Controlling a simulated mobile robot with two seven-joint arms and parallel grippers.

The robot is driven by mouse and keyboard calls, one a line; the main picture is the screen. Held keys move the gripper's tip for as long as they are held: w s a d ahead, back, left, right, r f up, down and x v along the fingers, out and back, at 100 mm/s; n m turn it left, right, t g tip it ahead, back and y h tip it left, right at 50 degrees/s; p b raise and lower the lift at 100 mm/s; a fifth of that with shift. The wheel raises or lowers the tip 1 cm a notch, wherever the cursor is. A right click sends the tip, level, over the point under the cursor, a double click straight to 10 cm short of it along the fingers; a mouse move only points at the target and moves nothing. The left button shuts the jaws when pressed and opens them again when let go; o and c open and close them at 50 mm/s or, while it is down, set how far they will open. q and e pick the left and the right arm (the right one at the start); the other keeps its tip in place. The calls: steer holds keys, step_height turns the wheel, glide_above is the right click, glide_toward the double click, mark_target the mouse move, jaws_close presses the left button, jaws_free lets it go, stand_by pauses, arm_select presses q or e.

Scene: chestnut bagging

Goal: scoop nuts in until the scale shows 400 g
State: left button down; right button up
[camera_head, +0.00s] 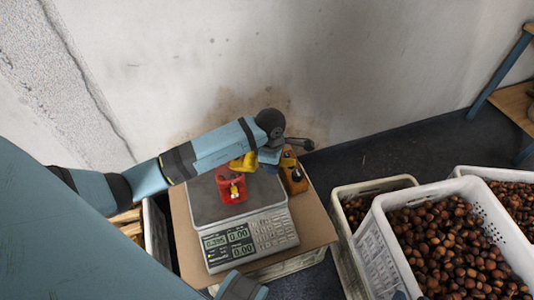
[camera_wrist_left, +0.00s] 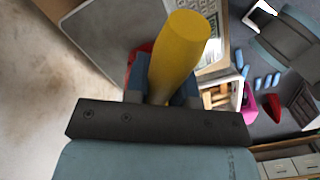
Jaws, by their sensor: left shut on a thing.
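My left gripper (camera_head: 268,156) is shut on a yellow handle (camera_wrist_left: 180,50), which fills the middle of the left wrist view. In the head view, yellow parts show beside the gripper, above the back right of the scale, but the shape of the tool is mostly hidden. A red bag (camera_head: 231,190) with a yellow mark stands on the grey pan of the scale (camera_head: 212,200). The scale's display (camera_head: 228,243) seems to read 0.205 in its first window and 0.00 in others. Nuts (camera_head: 448,245) fill a white crate at the right.
The scale stands on a cardboard-coloured top (camera_head: 310,220). A yellow-brown object (camera_head: 294,178) sits at its back right corner. White crates (camera_head: 376,245) of nuts crowd the right. A wall (camera_head: 350,70) rises behind. A blue-legged wooden stand (camera_head: 500,68) is at the upper right.

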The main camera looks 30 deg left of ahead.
arm_select(q)
steer(key=shift+w+d+r+g+y+p, duration=0.15)
steer(key=shift+r+g+y+p, duration=0.25)
steer(key=shift+y, duration=0.5)
steer(key=shift+d+f+y, duration=0.1)
steer(key=shift+f+y, duration=0.05)
steer(key=shift+y, duration=0.25)
step_height(320, 180, up, 3)
steer(key=p, duration=0.3)
steer(key=shift+f, duration=0.1)
arm_select(e)
steer(key=r, duration=0.3)
steer(key=shift+w+d, duration=0.15)
steer(key=shift+d, duration=0.1)
